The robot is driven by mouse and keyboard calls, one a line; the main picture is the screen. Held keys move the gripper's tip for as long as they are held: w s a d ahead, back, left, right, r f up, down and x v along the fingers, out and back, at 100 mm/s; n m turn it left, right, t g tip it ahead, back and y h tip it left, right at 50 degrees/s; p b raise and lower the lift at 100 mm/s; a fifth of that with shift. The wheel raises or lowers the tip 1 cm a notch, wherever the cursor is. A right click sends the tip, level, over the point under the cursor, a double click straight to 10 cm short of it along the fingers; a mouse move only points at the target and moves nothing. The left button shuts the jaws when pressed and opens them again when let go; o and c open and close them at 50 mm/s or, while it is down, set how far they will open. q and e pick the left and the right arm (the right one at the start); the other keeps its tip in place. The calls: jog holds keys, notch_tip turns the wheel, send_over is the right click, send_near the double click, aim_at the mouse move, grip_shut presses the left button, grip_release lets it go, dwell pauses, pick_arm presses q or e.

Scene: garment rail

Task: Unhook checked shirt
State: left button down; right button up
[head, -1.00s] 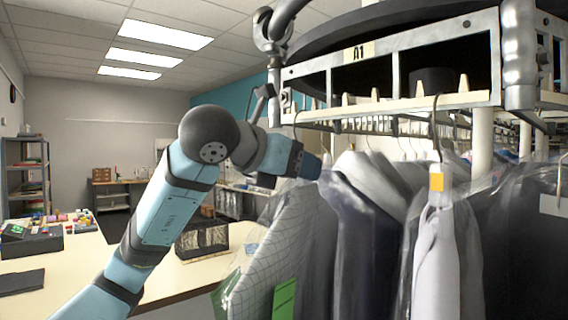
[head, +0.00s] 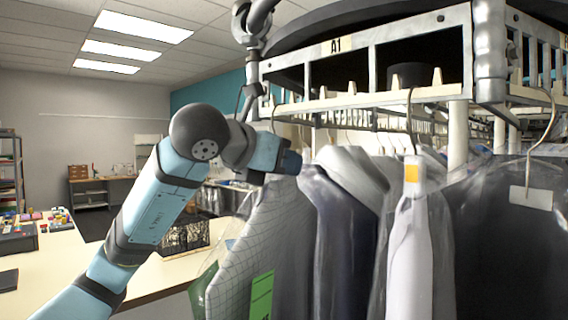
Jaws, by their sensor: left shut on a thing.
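The checked shirt (head: 258,240), pale with a thin dark grid, hangs at the left end of the garment rail (head: 352,104), with a green tag (head: 261,296) low on its front. Its thin hanger hook (head: 272,117) rises to the rail's lower bar. My left gripper (head: 292,162) is at the top of the shirt, just below the hook, and is shut on the hanger there. Its fingertips are hard to make out, and the exact grip is hidden. My right gripper is not in view.
Dark, grey and white garments in clear covers hang close on the right, including a white one (head: 408,250) with an orange tag. A table (head: 160,276) with a black mesh basket (head: 185,236) stands behind my left arm.

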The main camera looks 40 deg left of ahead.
pick_arm(q)
jog(key=shift+r, duration=0.2)
jog(key=shift+r+p, duration=1.25)
jog(key=shift+r, duration=0.3)
jog(key=shift+s+a+b, duration=0.2)
jog(key=shift+s+b, duration=0.3)
jog(key=shift+s, duration=1.25)
jog(key=shift+s+a+b, duration=0.15)
jog(key=shift+s+b, duration=0.2)
jog(key=shift+s, duration=1.4)
jog(key=shift+w+f, duration=0.1)
